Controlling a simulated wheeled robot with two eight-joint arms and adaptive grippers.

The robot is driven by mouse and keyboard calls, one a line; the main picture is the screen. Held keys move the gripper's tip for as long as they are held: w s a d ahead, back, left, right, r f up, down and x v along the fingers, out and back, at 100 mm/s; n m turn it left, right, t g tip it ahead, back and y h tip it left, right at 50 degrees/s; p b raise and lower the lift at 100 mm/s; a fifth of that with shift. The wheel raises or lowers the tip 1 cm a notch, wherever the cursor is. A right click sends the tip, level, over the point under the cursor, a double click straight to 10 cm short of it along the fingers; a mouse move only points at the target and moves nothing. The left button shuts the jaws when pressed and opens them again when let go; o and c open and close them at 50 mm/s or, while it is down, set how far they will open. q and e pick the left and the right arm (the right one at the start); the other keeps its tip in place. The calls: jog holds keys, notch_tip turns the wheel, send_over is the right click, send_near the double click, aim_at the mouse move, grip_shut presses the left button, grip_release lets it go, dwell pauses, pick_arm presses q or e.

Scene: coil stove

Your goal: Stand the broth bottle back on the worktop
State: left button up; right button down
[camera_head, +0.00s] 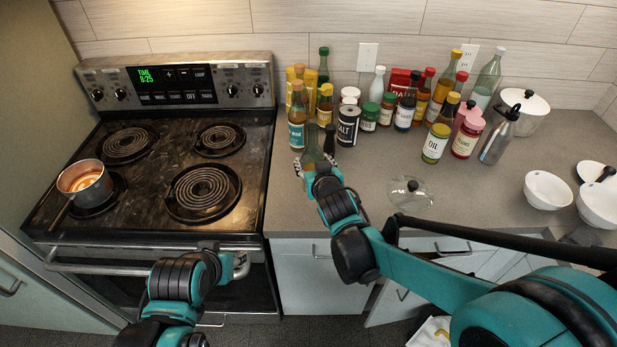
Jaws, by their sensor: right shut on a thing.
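My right gripper (315,164) is low over the front left part of the worktop (375,185), close to the stove's right edge. It is shut on a dark olive glass bottle (313,143), which I take to be the broth bottle. The bottle looks roughly upright. The gripper hides its lower part, so I cannot tell whether its base touches the worktop, and I can read no label on it. My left gripper (240,264) is low by the oven handle, mostly hidden by its own arm; its jaws cannot be made out.
An amber bottle with a teal label (297,130) and a salt can (347,126) stand close behind the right gripper, among several bottles and jars. A glass lid (410,192) lies to the right. White bowls (548,190) stand at right.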

aim_at(309, 161)
jog(key=w+f, duration=0.1)
jog(key=w+a, duration=0.1)
jog(key=shift+w+a+f+b, duration=0.1)
jog(key=shift+w+f+b, duration=0.2)
jog(key=shift+f+b, duration=1)
jog(key=shift+f, duration=1)
jog(key=shift+f, duration=0.15)
jog(key=c, duration=0.6)
grip_release()
